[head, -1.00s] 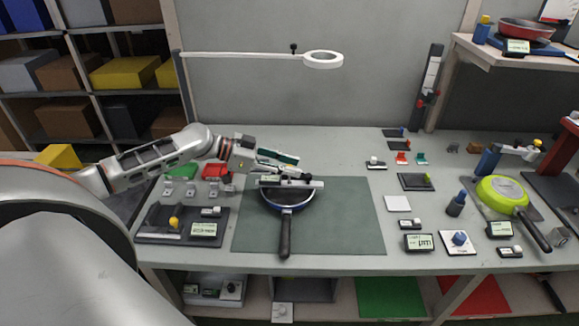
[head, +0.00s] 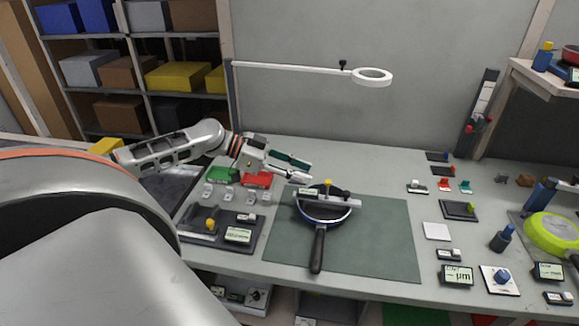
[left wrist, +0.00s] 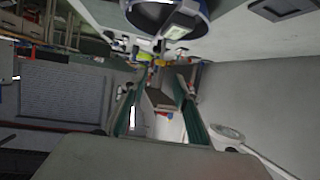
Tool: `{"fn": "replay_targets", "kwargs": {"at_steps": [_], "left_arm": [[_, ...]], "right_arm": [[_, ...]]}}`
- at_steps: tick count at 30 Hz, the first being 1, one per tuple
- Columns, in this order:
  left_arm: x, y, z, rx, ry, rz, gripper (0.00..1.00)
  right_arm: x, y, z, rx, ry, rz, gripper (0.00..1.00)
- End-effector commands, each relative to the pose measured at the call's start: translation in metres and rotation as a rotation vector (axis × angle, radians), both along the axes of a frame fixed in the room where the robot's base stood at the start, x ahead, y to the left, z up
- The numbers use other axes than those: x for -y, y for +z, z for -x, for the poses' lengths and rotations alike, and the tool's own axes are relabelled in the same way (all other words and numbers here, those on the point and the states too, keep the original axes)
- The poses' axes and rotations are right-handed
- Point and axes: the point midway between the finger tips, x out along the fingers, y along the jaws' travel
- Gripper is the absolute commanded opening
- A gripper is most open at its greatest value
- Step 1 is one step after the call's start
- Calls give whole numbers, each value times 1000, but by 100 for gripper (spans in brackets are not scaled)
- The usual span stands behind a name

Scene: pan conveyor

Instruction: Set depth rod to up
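A dark pan with a blue rim (head: 318,217) sits on the green mat (head: 385,240), its handle toward me. A silver and black gauge (head: 340,199) with a yellow knob (head: 328,183) lies across the pan. I cannot make out the depth rod or its position. My left gripper (head: 309,173) is just behind and left of the gauge, its two green-padded fingers apart and nothing visible between them. In the left wrist view the blue-rimmed pan (left wrist: 145,12) and a small display (left wrist: 180,26) show at the top edge. My right gripper is not in view.
A dark tray (head: 205,238) with a yellow knob and a display stands left of the mat. Red (head: 257,179) and green (head: 222,175) trays lie behind it. A ring lamp arm (head: 372,77) hangs over the back. Several small instruments stand on the right.

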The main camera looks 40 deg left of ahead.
Motion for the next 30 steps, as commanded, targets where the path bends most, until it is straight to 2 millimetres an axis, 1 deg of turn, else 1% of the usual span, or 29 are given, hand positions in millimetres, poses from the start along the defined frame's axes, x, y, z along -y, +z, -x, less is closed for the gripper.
{"fn": "replay_targets", "kwargs": {"at_steps": [3, 10, 30], "left_arm": [[-10, 4, 9, -3, -1, -1, 30], [-22, 12, 18, 0, -1, -1, 30], [-24, 13, 20, 0, -1, 0, 30]], "right_arm": [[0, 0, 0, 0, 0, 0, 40], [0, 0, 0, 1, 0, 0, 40], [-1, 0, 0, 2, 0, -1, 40]]}}
